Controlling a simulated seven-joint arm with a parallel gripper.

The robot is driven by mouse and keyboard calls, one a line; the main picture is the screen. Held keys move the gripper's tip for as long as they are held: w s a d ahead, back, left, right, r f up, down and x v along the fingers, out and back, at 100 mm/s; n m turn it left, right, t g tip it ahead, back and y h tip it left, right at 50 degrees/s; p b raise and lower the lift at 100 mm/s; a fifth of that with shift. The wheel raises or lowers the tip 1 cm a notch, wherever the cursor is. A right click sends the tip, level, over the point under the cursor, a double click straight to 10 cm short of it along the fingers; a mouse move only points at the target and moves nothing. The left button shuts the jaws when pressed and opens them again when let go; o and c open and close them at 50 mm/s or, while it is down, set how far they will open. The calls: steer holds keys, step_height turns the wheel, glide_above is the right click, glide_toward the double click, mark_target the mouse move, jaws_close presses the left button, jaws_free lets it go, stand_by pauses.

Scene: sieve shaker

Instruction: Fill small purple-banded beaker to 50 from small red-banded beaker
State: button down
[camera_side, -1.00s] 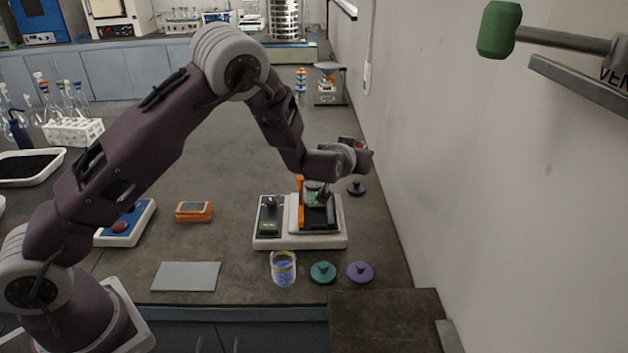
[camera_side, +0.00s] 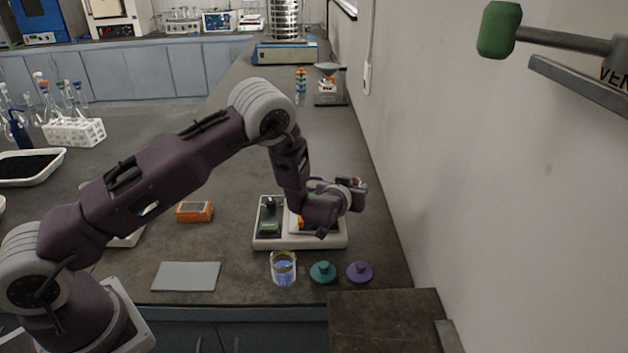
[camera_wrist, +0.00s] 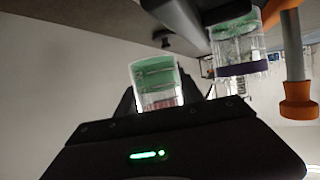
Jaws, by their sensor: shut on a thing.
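My gripper (camera_wrist: 158,100) is shut on a small clear beaker (camera_wrist: 155,72) with green liquid; a reddish strip shows near the jaws, which fits the red band. A second clear beaker (camera_wrist: 238,45) with a purple band and some green liquid is at the upper right of the wrist view, apart from the held one. The wrist picture looks upside down, so the held beaker's exact tilt is hard to tell. In the side view my gripper (camera_side: 322,232) is over the front of the white-based device (camera_side: 270,242); the wrist hides both green beakers there.
A yellow-banded beaker of blue liquid (camera_side: 283,270), a teal lid (camera_side: 322,272) and a purple lid (camera_side: 360,272) stand in front of the device. A grey mat (camera_side: 186,276) lies left. The wall is right.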

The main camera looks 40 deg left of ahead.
steer(key=s+a+r+n+t+h, duration=0.1)
steer(key=a+r+n+h, duration=0.2)
steer(key=r, duration=0.5)
steer(key=shift+a+n+h, duration=0.3)
steer(key=shift+a+n, duration=0.35)
steer(key=shift+n, duration=0.15)
steer(key=shift+s+r, duration=0.1)
steer(key=shift+a+r+n+h, duration=0.2)
steer(key=shift+r+n+h, duration=0.15)
steer(key=shift+n, duration=0.25)
stand_by(1.9)
steer(key=shift+f+n+t+h, duration=0.35)
steer(key=shift+f+n+t, duration=0.05)
steer(key=shift+n, duration=0.2)
stand_by(1.9)
steer(key=shift+r+n, duration=0.15)
steer(key=shift+n, duration=0.15)
stand_by(1.0)
